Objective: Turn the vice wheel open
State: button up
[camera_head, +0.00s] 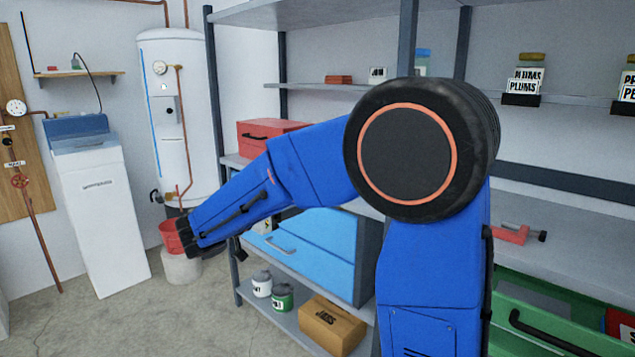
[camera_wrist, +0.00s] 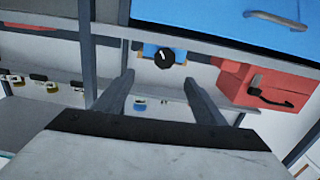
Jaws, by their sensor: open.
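In the wrist view, a small blue object with a round black knob or wheel (camera_wrist: 165,57) stands on the shelf, apart from my fingers. It appears upside down there, and I cannot tell for sure that it is the vice. My gripper (camera_wrist: 158,82) is open, with two grey fingers spread and nothing between them. In the head view, a small red clamp-like object with a dark end (camera_head: 512,234) sits on the shelf right of my arm. My arm hides the middle of the shelving there, and I cannot clearly make out my fingers.
A red toolbox (camera_wrist: 262,88) stands beside the blue object on the shelf, above a blue drawer cabinet (camera_head: 312,243). Grey shelf posts (camera_head: 245,225) stand close to my arm. A white boiler (camera_head: 178,110) is at left. Floor is free at lower left.

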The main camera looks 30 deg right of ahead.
jog(key=x, duration=0.5)
jog(key=w+x, duration=0.1)
jog(key=x, duration=1.1)
jog(key=shift+w+a+r, duration=0.15)
jog(key=shift+a+r, duration=0.15)
jog(key=c, duration=1)
